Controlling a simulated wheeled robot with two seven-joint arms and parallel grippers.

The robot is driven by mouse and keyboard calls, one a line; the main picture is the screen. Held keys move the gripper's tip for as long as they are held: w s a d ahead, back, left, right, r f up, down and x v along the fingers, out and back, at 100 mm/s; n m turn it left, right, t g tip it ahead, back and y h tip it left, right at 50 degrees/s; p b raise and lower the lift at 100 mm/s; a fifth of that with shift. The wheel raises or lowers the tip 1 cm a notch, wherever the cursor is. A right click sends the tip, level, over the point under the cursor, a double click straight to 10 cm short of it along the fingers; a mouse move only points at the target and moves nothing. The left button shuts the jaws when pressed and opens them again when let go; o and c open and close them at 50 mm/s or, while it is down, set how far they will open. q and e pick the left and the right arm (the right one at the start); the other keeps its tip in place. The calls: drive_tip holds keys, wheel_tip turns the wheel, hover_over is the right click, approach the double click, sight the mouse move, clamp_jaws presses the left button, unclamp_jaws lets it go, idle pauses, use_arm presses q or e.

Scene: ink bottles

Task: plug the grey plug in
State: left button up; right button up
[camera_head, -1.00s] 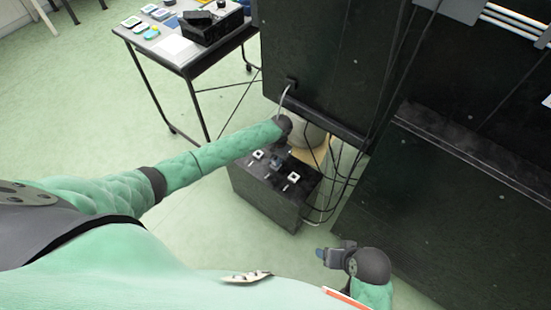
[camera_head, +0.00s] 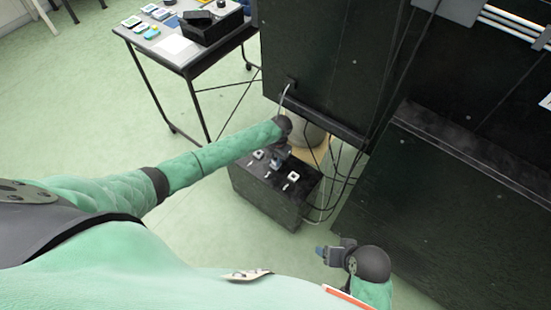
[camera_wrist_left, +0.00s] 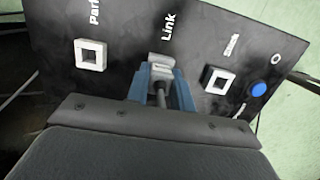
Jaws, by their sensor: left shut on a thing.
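The grey plug (camera_wrist_left: 163,66) sits between the blue fingers of my left gripper (camera_wrist_left: 157,82), which is shut on it. Its dark cable runs back toward the wrist. The plug is at the panel's middle position, just below the word "Link". Whether it is in a socket there or only in front of it, I cannot tell, as plug and fingers cover the spot. In the head view my left gripper (camera_head: 279,159) is over the top of the black box (camera_head: 262,190). My right gripper (camera_head: 328,256) is apart from the box, at the lower right; its jaw gap is unclear.
The panel has a white square socket (camera_wrist_left: 91,54) under "Park", another (camera_wrist_left: 217,80) at right, and a blue button (camera_wrist_left: 258,89). Black cables (camera_head: 337,180) hang right of the box beside dark cabinets (camera_head: 440,210).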

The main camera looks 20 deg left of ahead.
idle(0.4)
use_arm(q)
drive_tip(key=o, duration=1)
drive_tip(key=shift+c, duration=0.2)
drive_tip(key=shift+o, duration=0.3)
drive_tip(key=o, duration=0.4)
